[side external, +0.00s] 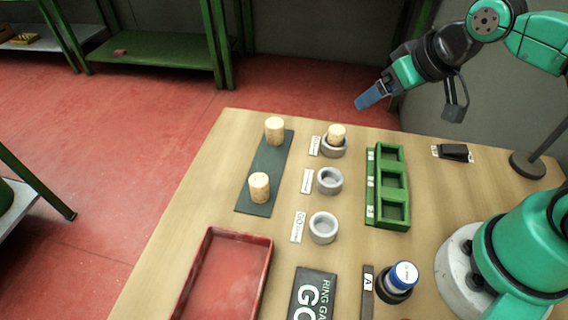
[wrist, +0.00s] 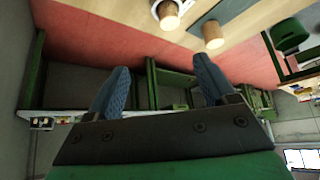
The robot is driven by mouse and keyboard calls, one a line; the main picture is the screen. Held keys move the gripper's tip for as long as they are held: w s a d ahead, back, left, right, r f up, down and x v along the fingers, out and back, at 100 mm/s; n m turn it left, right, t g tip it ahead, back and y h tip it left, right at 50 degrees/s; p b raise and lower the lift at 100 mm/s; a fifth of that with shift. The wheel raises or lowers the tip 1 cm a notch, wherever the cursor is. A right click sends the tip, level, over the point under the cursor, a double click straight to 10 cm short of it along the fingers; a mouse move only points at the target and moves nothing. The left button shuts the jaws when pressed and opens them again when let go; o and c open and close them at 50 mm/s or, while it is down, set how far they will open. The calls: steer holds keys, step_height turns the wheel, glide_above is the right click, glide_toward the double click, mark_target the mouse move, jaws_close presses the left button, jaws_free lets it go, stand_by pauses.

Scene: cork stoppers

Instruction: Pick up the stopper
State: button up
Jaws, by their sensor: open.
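Two cork stoppers stand upright on a dark green mat (side external: 262,172): the far stopper (side external: 275,130) and the near stopper (side external: 259,187). A third cork stopper (side external: 336,133) sits in the farthest of three grey ring cups (side external: 333,149). The other two cups, the middle cup (side external: 329,181) and the near cup (side external: 323,228), look empty. My gripper (side external: 360,105) is raised above the table's far edge, away from the stoppers. In the wrist view its blue fingers (wrist: 158,82) are spread with nothing between them. Two stoppers show near the top of the wrist view, one at the left (wrist: 168,17) and one at the right (wrist: 213,36).
A green rack (side external: 388,185) with three compartments stands right of the cups. A red tray (side external: 226,274) lies at the near left. A blue-capped object (side external: 403,276) stands near my base. A black block (side external: 454,152) lies at right. Bare wood lies along the left side.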

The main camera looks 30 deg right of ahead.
steer(key=m+g, duration=0.2)
steer(key=g, duration=0.4)
glide_above(337, 128)
steer(key=f, duration=0.4)
steer(key=shift+s+f, duration=0.25)
steer(key=shift+f, duration=0.1)
steer(key=shift+w+f+g, duration=0.15)
steer(key=shift+f+g, duration=0.15)
steer(key=shift+f, duration=3)
jaws_close()
